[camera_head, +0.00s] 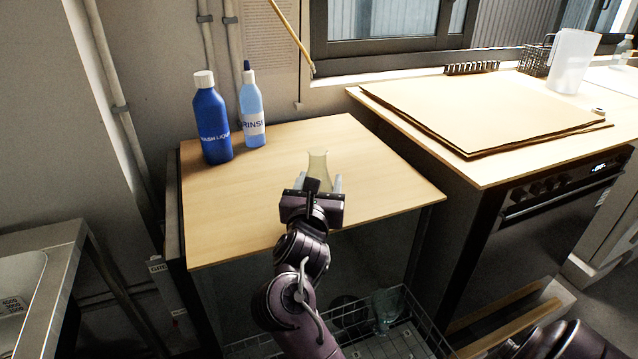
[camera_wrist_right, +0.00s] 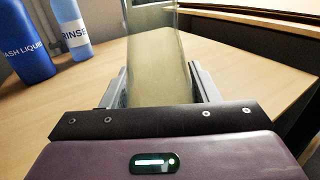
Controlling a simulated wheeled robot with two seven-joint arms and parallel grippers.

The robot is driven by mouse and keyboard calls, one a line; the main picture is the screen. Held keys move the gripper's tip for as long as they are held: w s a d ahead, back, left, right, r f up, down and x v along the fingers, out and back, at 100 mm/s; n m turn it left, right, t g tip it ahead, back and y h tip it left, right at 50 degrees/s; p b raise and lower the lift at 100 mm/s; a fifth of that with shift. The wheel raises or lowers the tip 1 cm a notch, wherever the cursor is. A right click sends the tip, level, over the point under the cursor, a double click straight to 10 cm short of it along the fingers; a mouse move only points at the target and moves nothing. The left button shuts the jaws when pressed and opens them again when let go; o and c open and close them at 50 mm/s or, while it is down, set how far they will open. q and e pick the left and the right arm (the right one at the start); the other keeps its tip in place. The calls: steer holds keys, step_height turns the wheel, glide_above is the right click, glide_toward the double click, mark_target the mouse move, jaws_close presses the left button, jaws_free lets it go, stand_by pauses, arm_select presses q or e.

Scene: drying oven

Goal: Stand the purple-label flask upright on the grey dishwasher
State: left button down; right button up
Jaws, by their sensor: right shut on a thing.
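A clear glass flask with a pale yellowish tint (camera_head: 317,164) stands upright over the wooden top of the dishwasher (camera_head: 385,185). My right gripper (camera_head: 320,184) is shut on the flask, with a finger on each side of it. In the right wrist view the flask (camera_wrist_right: 157,60) fills the middle between the two fingers (camera_wrist_right: 160,88). No purple label shows on the side facing me. The flask's base is hidden behind the gripper, so I cannot tell whether it touches the top. My left gripper is not in view.
A blue wash-liquid bottle (camera_head: 212,125) and a light-blue rinse bottle (camera_head: 252,112) stand at the back left of the top. A wire rack (camera_head: 415,325) with glassware is pulled out below. A counter with boards (camera_head: 480,105) and an oven (camera_head: 545,210) are at right.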

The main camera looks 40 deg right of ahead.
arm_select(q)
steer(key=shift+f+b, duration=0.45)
arm_select(e)
steer(key=shift+f, duration=0.2)
steer(key=o, duration=1.2)
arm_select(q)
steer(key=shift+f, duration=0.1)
arm_select(e)
steer(key=shift+f, duration=0.1)
